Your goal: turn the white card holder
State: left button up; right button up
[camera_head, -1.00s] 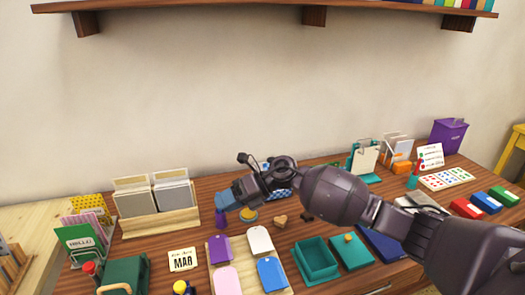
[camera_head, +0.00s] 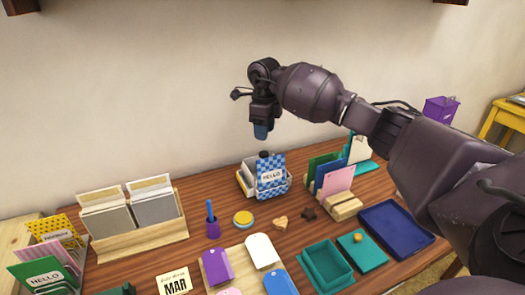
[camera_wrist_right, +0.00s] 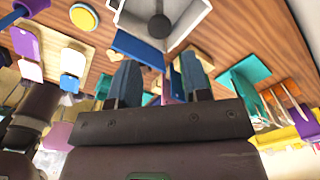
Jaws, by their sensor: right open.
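The white card holder (camera_head: 247,184) stands on the table near the wall, with a blue checkered HELLO card (camera_head: 271,176) at its front and a black round knob (camera_head: 263,154) on top. My right gripper (camera_head: 261,132) points down above the holder, a small gap over the knob, and holds nothing. In the right wrist view its two fingers (camera_wrist_right: 160,75) are spread, and the white holder (camera_wrist_right: 190,16) with the dark knob (camera_wrist_right: 159,26) lies beyond them. My left gripper is not in view.
Right of the holder stands a wooden rack (camera_head: 343,208) with coloured cards. A yellow inkpad (camera_head: 243,219) and a purple pen cup (camera_head: 212,229) sit to the left. A teal box (camera_head: 326,266) and a blue tray (camera_head: 397,230) lie in front. The wall is close behind.

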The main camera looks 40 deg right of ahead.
aim_at(264, 153)
notch_tip(264, 153, down, 8)
jog(key=shift+r+b, duration=0.15)
jog(key=shift+b, duration=0.3)
jog(key=shift+c, duration=0.4)
grip_shut()
